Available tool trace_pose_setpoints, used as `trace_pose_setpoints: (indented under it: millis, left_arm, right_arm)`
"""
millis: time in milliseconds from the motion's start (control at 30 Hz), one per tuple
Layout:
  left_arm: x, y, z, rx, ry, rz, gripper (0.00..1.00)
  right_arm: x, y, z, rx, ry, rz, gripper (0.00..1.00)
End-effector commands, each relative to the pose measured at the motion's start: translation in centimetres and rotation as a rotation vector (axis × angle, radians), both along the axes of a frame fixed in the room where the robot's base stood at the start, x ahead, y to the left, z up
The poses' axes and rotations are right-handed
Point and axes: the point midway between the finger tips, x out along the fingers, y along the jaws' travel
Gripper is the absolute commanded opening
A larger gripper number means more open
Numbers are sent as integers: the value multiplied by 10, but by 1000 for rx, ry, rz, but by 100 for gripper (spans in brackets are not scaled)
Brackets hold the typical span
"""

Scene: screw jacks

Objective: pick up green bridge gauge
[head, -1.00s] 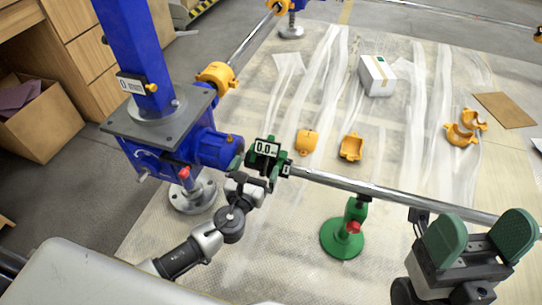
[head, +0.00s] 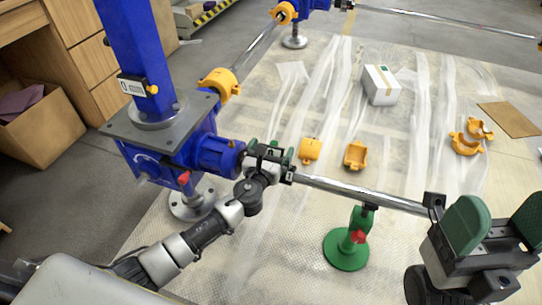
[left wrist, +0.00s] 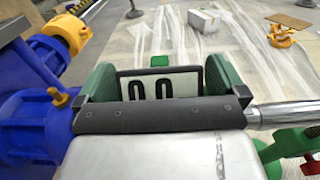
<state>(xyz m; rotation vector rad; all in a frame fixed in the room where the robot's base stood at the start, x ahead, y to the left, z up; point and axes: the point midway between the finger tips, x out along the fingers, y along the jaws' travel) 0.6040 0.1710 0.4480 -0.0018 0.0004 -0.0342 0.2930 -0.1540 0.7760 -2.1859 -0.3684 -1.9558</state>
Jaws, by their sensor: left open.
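The green bridge gauge shows in the left wrist view as a dark-framed digital display (left wrist: 158,86) with a small green part above it. It sits at the shaft end beside the blue jack. My left gripper (head: 268,154) is at the gauge, its green fingers open on either side of the display in the left wrist view (left wrist: 160,78). I cannot tell whether they touch it. In the head view the gripper hides most of the gauge. My right gripper (head: 498,222) is open and empty at the lower right.
The blue screw jack (head: 172,140) stands close at left. A steel shaft (head: 360,192) runs right from the gauge, with a green stand (head: 346,250) under it. Yellow coupling halves (head: 355,155) and a white box (head: 380,85) lie on the floor sheeting beyond.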

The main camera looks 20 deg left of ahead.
Motion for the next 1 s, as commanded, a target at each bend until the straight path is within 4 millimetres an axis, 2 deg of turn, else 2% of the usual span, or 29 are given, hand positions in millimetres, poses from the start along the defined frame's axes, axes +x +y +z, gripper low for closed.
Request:
trace_pose_setpoints:
  millis: [33,67,400,767,833,900,1000]
  left_arm:
    - [0,0,0,0,0,0,97]
    - [0,0,0,0,0,0,92]
    - [0,0,1,0,-2,0,40]
    - [0,0,7,0,-2,0,38]
    - [0,0,12,0,-3,0,38]
    - [0,0,19,0,-3,0,38]
    - [0,0,34,0,-4,-1,38]
  right_arm:
    - [0,0,0,0,0,0,74]
    - [0,0,0,0,0,0,74]
    - [0,0,0,0,0,0,74]
    - [-1,0,5,2,-2,1,74]
    - [-2,0,7,4,1,1,74]
    - [-4,-1,-2,2,42,1,74]
    - [-8,-2,-3,4,75,3,74]
